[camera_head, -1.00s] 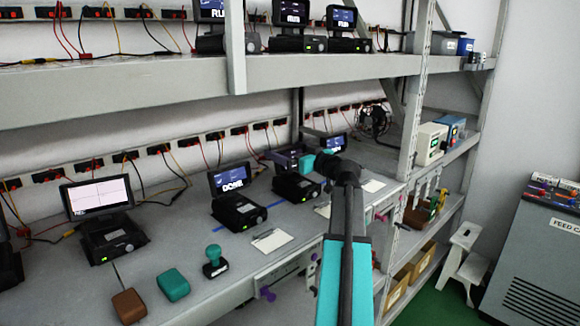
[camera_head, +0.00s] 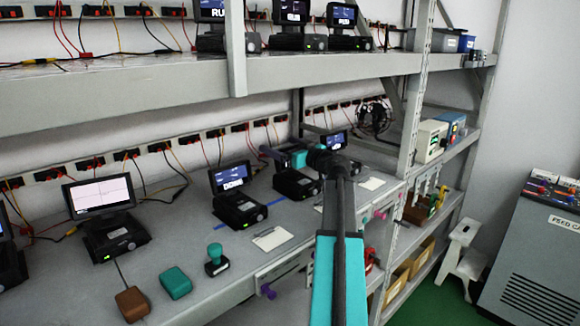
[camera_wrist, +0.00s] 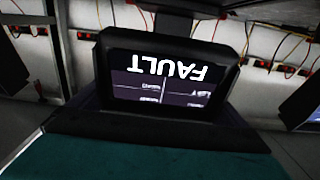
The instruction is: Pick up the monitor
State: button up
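Several small black monitors with screens on dark bases stand along the lower shelf in the head view. One reads DONE (camera_head: 230,177). My gripper (camera_head: 285,156), with purple and teal parts, is at the top of the monitor just right of it, whose base (camera_head: 297,185) rests on the shelf. My gripper hides most of that monitor's screen. In the wrist view a monitor screen (camera_wrist: 165,82) reading FAULT appears upside down, close in front. A teal gripper part (camera_wrist: 150,158) fills the bottom of that view. Whether the fingers touch the monitor is unclear.
The upper shelf (camera_head: 160,85) with more monitors runs above my arm, and a grey upright (camera_head: 410,110) stands to the right. A stamp (camera_head: 216,259), a teal block (camera_head: 175,282) and a brown block (camera_head: 132,303) lie at the front left. Wires hang along the back.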

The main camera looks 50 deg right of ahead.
jog(key=c, duration=0.7)
jog(key=shift+r, duration=0.2)
jog(key=shift+c, duration=0.2)
notch_tip(320, 180, up, 10)
jog(key=b, duration=0.2)
jog(key=shift+f, duration=0.15)
dwell(0.4)
